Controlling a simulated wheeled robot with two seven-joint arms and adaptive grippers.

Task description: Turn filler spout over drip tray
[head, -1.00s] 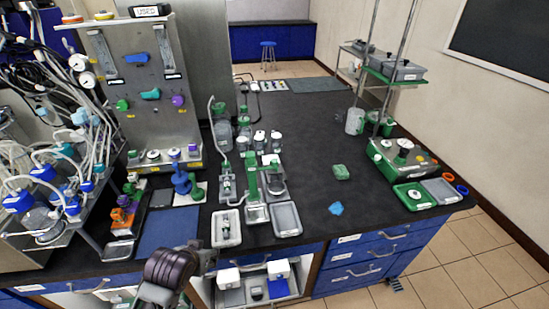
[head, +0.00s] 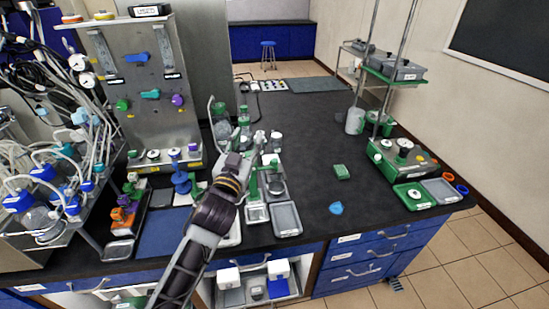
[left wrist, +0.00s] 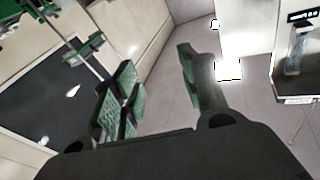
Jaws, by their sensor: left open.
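My left gripper (head: 256,146) reaches over the bench from the front and is above the filler station. In the left wrist view its two green-padded fingers (left wrist: 157,75) are apart with nothing between them. The green filler post (head: 254,186) stands just right of my wrist, partly covered by the arm, and its spout is hard to make out behind the gripper. A small light tray (head: 257,213) lies at the foot of the post, with a larger grey tray (head: 287,219) to its right. I cannot tell which is the drip tray. My right gripper is not in view.
A steel panel (head: 138,85) with coloured knobs and tubed vessels stand at the left. Bottles (head: 244,122) stand behind the filler. A green-based instrument (head: 402,160) is at the right.

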